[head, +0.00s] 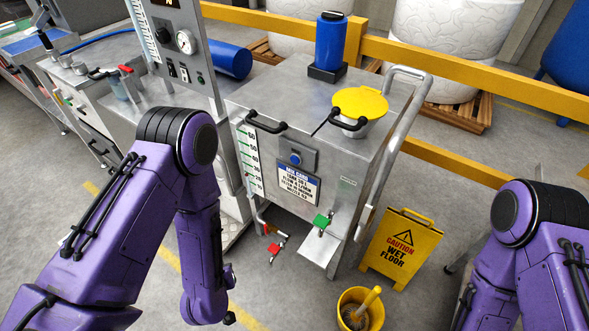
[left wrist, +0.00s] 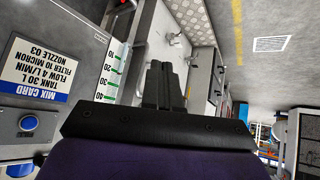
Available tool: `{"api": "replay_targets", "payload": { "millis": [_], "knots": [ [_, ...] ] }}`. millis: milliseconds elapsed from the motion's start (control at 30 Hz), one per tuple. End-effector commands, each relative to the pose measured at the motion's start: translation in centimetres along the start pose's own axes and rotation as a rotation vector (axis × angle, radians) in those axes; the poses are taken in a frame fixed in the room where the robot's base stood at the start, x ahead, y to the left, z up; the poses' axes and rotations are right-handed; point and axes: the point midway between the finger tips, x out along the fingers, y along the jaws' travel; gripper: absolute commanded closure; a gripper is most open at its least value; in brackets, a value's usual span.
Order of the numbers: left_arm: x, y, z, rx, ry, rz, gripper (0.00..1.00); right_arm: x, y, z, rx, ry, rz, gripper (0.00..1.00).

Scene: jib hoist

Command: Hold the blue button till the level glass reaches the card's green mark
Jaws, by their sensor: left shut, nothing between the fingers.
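The blue button (head: 295,158) sits on a grey box on the front of the steel tank (head: 330,140); it also shows at the left of the left wrist view (left wrist: 28,122). The mix card (head: 298,184), white with a blue header, is below it and reads "Tank 30 L" in the left wrist view (left wrist: 50,70). The level glass with its numbered green-marked scale (head: 249,160) is left of the card; the liquid level is too small to tell. My left gripper (left wrist: 165,85) is shut and empty, apart from the button. My right gripper is out of view.
A yellow wet-floor sign (head: 402,248) and yellow bucket (head: 361,308) stand at right. A gauge panel (head: 184,55) rises at left. A yellow rail (head: 470,75) runs behind.

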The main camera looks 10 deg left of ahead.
Motion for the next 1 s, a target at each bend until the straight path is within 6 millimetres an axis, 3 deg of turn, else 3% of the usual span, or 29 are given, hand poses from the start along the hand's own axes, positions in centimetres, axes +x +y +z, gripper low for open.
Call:
{"api": "replay_targets", "payload": {
  "millis": [33, 167, 300, 400, 600, 1000],
  "knots": [
    [3.1, 2.6, -0.7, -0.011, 0.114, 0.057, 1.0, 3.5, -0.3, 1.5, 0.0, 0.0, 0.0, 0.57],
    [5.5, 9.3, -6.2, -0.061, 0.437, 0.189, 1.0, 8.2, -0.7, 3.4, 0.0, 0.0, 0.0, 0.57],
    [4.6, 15.3, -11.6, -0.166, 0.785, 0.3, 1.0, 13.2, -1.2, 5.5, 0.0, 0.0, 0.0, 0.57],
    [2.5, 17.7, -14.1, -0.251, 0.969, 0.342, 1.0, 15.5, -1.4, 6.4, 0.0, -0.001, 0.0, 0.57],
    [0.1, 18.9, -16.0, -0.322, 1.086, 0.362, 1.0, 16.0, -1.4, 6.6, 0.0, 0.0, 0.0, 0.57],
    [0.5, 19.4, -16.4, -0.322, 1.082, 0.361, 1.0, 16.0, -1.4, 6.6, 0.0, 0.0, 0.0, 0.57]
  ]
}}
